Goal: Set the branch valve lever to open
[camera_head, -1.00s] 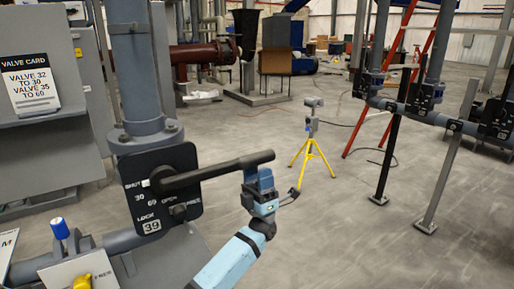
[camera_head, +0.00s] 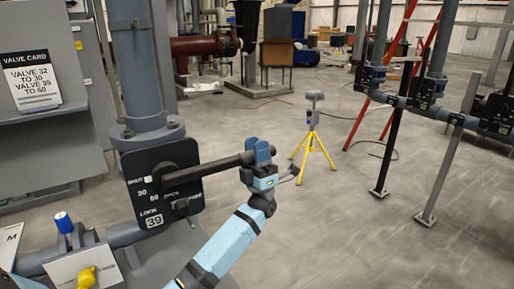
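The branch valve's black lever (camera_head: 215,167) pivots on a black plate (camera_head: 146,205) marked SHUT, 30, 60 and OPEN, with number 39. The lever points right and slightly up, its pivot end beside the SHUT mark. A small dark knob (camera_head: 181,205) sits low on the plate by the LOCK and FREE words. My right gripper is not in view.
A valve card (camera_head: 31,78) reads "valve 32 to 30, valve 35 to 60". A blue-capped post (camera_head: 64,222) and a yellow knob (camera_head: 87,278) are at the lower left. A yellow tripod (camera_head: 313,150) stands behind.

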